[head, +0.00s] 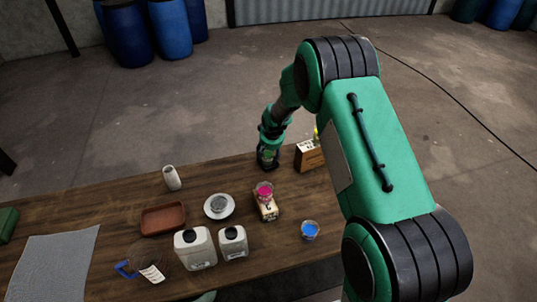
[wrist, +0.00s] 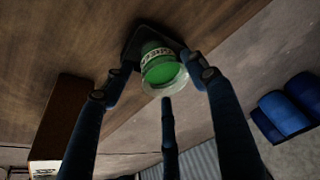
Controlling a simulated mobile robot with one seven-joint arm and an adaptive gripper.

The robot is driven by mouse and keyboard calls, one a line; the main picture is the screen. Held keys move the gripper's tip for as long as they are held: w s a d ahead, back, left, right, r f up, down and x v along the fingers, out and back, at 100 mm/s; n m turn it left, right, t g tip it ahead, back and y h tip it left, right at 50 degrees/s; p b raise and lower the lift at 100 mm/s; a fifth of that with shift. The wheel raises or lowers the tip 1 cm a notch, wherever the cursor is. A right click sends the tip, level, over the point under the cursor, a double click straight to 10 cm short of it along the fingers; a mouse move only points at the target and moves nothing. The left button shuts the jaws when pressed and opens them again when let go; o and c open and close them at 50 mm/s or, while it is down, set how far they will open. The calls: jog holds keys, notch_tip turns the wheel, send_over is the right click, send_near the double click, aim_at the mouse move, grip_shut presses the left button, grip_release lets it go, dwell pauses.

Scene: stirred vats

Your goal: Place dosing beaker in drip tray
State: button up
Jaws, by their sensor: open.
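A clear beaker with green contents and a white label band (wrist: 160,68) stands between the fingers of my gripper (wrist: 163,80), which is open. The left and right fingertips are on either side of it and the third finger is below it in the picture; contact cannot be told. A dark, square-cornered base (wrist: 132,42) shows under this beaker, partly hidden. In the head view my gripper (head: 268,158) is low over the table's far edge and hides most of the beaker. A reddish-brown shallow tray (head: 146,232) lies at the left and looks empty.
A brown box (head: 310,158) stands close to the right of my gripper. A pink-filled beaker (head: 265,190) sits on a small box. A blue-filled beaker (head: 310,231), a white saucer (head: 229,213), two white jugs (head: 193,250) and a pale cylinder (head: 172,178) stand on the table.

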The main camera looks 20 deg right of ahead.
jog(key=p+v, duration=0.1)
jog(key=v, duration=0.8)
dwell(0.4)
jog(key=s+a+r, duration=0.1)
jog(key=s+r, duration=0.9)
jog(key=r, duration=0.3)
jog(key=s+a+r, duration=0.1)
jog(key=s+r, duration=0.8)
jog(key=r, duration=0.4)
jog(key=s+a+r, duration=0.1)
jog(key=s+r, duration=0.2)
jog(key=s, duration=1.1)
jog(key=s+a+r+t, duration=0.1)
jog(key=s+r, duration=0.3)
jog(key=s, duration=1)
jog(key=shift+s+n, duration=0.4)
jog(key=shift+o, duration=0.5)
jog(key=shift+r, duration=0.1)
